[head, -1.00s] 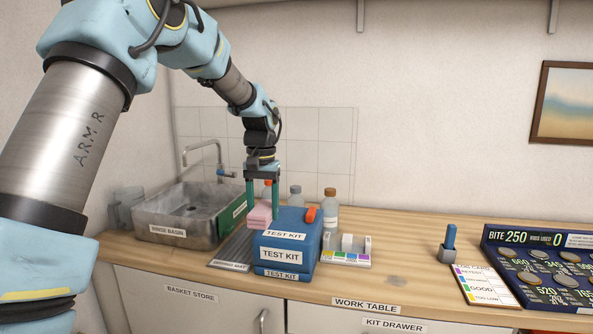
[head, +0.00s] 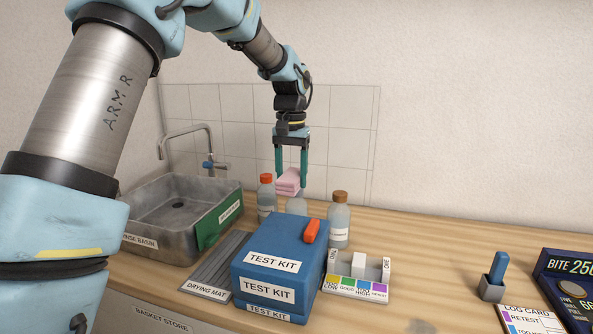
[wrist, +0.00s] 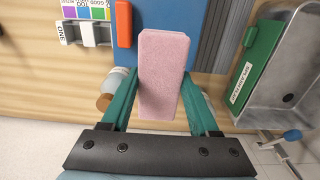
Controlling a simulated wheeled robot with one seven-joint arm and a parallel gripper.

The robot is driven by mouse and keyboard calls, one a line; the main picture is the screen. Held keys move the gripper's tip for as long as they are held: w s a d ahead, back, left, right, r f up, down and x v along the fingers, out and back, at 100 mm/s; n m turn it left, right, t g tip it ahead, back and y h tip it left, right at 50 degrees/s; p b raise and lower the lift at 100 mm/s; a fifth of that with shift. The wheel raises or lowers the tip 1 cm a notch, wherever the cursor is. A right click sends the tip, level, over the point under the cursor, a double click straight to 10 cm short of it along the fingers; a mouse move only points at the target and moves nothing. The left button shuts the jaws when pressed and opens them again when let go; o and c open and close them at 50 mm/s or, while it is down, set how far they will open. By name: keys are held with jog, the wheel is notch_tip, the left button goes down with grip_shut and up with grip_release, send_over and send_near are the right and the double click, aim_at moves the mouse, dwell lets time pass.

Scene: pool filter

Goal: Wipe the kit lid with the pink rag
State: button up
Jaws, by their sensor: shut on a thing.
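The pink rag (head: 288,181) is folded into a thick pad and held between the green fingers of my gripper (head: 291,178). In the wrist view the rag (wrist: 164,75) fills the space between the fingertips. The blue test kit (head: 270,285) stands on the work table. Its lid (head: 278,243) is flat, with a TEST KIT label and an orange latch (head: 312,231) at the far right. My gripper is raised above and behind the kit, over the bottles, with the rag apart from the lid.
Bottles (head: 340,221) stand behind the kit. A grey drying mat (head: 217,268) and the metal rinse basin (head: 160,240) lie left. A colour-strip tray (head: 357,287) is close on the right. The table beyond it has bare room (head: 430,265).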

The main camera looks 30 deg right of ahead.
jog(key=shift+r, duration=0.1)
dwell(0.3)
jog(key=b, duration=0.3)
send_over(292, 222)
jog(key=shift+f, duration=2.85)
